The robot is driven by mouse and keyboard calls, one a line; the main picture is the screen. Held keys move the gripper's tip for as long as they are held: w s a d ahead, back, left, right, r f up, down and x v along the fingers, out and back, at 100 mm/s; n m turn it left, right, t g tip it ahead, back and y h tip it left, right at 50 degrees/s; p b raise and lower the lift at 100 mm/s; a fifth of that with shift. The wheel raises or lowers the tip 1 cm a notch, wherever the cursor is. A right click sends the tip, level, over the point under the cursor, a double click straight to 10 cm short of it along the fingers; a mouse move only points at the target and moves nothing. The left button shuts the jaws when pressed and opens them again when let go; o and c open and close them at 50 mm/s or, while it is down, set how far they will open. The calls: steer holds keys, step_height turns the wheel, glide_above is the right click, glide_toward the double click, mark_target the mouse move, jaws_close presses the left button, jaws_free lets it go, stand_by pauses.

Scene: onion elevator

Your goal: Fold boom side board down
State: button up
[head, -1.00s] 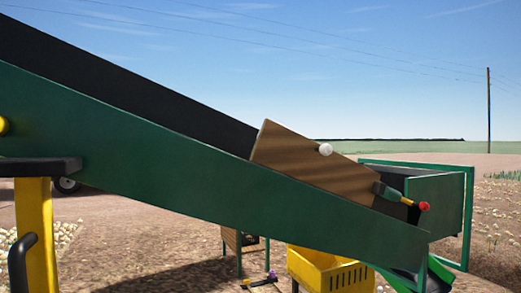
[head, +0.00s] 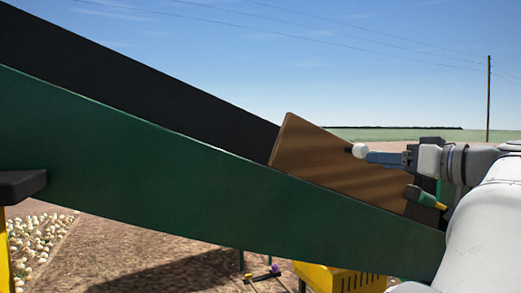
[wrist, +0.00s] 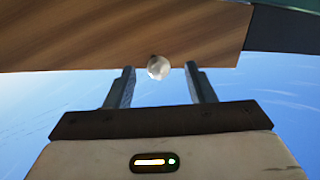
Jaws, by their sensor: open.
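The boom side board (head: 325,165) is a brown wooden panel standing up along the edge of the green boom (head: 200,190). A white round knob (head: 359,151) sits at its upper edge. My gripper (head: 372,157) reaches in from the right at the knob. In the wrist view, my gripper (wrist: 159,70) is open, with the knob (wrist: 158,67) between its two fingertips and a gap on each side. The board (wrist: 110,35) fills the top of that view. A green latch handle (head: 425,197) lies near the board's lower right end, partly behind my arm.
A dark belt wall (head: 130,80) rises behind the boom to the left. A yellow crate (head: 345,279) stands on the ground below. A dark post top (head: 20,186) is at the left edge. Open sky lies above the board.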

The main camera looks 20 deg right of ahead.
mark_target(367, 151)
steer(key=w, duration=0.2)
steer(key=w+r+p, duration=0.1)
steer(key=w, duration=0.1)
steer(key=w+a+p, duration=0.1)
steer(key=w, duration=0.2)
steer(key=shift+a+r, duration=0.1)
steer(key=shift+r, duration=0.15)
steer(key=shift+c, duration=0.3)
jaws_close()
